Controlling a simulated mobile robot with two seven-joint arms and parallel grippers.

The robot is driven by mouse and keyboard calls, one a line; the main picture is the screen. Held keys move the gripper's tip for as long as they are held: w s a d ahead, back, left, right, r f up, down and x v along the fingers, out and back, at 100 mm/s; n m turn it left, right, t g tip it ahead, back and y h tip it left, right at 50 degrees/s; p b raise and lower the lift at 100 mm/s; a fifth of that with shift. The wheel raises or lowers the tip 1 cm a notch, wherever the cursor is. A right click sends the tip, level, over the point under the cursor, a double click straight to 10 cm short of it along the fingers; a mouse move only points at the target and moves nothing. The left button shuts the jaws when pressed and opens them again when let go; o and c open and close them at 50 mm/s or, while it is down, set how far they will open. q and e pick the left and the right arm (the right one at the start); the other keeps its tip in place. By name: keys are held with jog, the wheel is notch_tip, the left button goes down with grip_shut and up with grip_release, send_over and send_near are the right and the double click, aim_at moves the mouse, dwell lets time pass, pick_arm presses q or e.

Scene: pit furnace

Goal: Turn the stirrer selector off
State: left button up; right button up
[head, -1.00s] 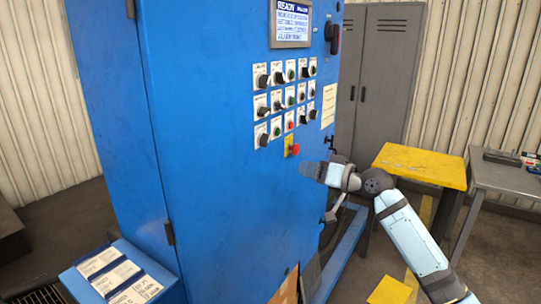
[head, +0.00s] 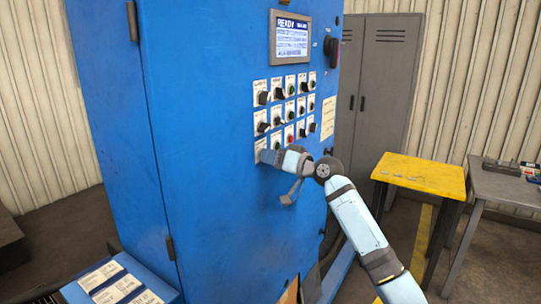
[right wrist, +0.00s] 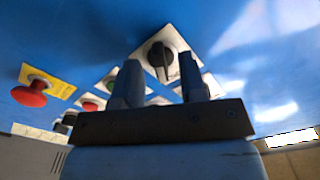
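The blue cabinet's control panel carries several black selectors on white plates; their labels are too small to read, so I cannot tell which is named stirrer. My right gripper (head: 264,156) is at the panel's lower-left selector (head: 260,144), mostly hiding it in the head view. In the right wrist view that black selector (right wrist: 159,58) shows on its white plate, between and just beyond the fingertips. The right gripper (right wrist: 160,76) is open, with a clear gap between its fingers; contact with the knob is not visible. My left gripper is not in view.
A red mushroom button (right wrist: 30,94) on a yellow plate sits left in the wrist view. A lit display (head: 291,37) is above the selectors. A yellow-topped table (head: 420,173), a grey table (head: 505,186) and a grey locker (head: 377,85) stand to the right.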

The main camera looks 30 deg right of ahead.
jog(key=shift+w+a, duration=0.1)
jog(key=shift+w, duration=0.15)
grip_shut()
